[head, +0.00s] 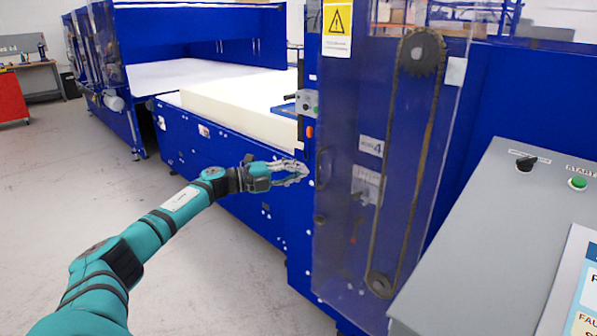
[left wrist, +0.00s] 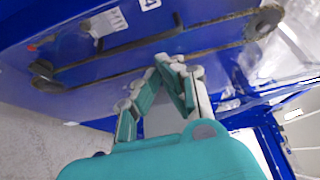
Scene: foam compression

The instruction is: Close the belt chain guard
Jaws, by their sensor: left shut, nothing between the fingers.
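The belt chain guard (head: 338,240) is a tall clear panel in front of the blue machine's chain, in the middle right of the head view. Whether it is fully against the frame, I cannot tell. The dark chain (head: 432,130) runs between an upper and a lower sprocket; it also shows in the left wrist view (left wrist: 215,42). My left gripper (head: 304,172) is shut and empty, close by the guard's left edge; contact is unclear. Its fingertips (left wrist: 170,62) meet in the left wrist view, below the chain. My right gripper is not in view.
A grey control panel (head: 465,240) with a black knob and green start button fills the lower right. A white foam block (head: 240,118) lies on the blue conveyor bed behind my left arm. A red cabinet (head: 12,98) stands far left. Floor at left is clear.

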